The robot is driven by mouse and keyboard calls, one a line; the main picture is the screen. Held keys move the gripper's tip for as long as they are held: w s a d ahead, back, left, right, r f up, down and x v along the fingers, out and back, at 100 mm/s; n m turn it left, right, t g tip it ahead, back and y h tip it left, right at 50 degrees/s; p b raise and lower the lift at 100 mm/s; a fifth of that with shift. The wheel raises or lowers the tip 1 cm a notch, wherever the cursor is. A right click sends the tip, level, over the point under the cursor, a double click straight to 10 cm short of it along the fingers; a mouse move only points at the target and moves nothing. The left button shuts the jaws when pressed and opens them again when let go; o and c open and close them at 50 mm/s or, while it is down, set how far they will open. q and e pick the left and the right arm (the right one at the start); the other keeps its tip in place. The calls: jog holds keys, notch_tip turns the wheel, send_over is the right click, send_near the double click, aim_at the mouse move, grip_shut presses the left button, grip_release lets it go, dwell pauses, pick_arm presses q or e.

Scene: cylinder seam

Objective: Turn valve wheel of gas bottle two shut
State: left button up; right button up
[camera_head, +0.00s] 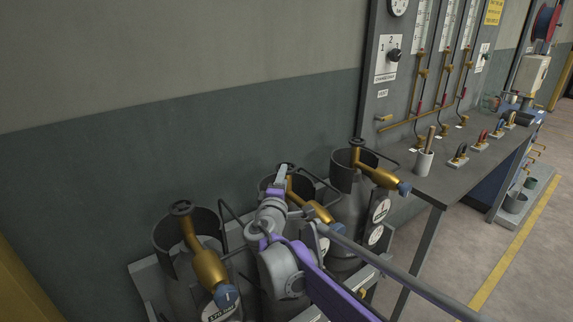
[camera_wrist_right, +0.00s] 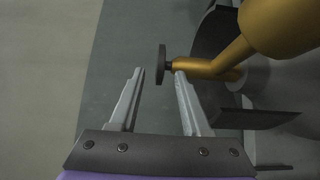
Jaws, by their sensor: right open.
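Three grey gas bottles with brass valves stand in a row. My right gripper (camera_head: 282,172) is at the middle bottle's valve, and its arm hides much of that bottle. In the right wrist view my right gripper (camera_wrist_right: 159,72) is open. A dark valve wheel (camera_wrist_right: 161,65) on a brass stem (camera_wrist_right: 195,67) stands edge-on between the fingertips, with a gap visible on the left side. The brass valve body (camera_head: 312,205) of the middle bottle shows beside my gripper. The bottle numbers are too small to read surely. My left gripper is not in view.
The left bottle's wheel (camera_head: 181,207) and the right bottle's wheel (camera_head: 357,142) stand on either side. Open metal collars (camera_head: 347,180) surround the valves. A grey bench (camera_head: 450,178) with a gauge panel (camera_head: 408,115) is to the right. A wall (camera_head: 150,150) is behind.

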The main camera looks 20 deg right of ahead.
jog(key=x, duration=0.8)
jog(key=shift+w+d+f, duration=0.1)
jog(key=shift+w+d, duration=0.1)
grip_shut()
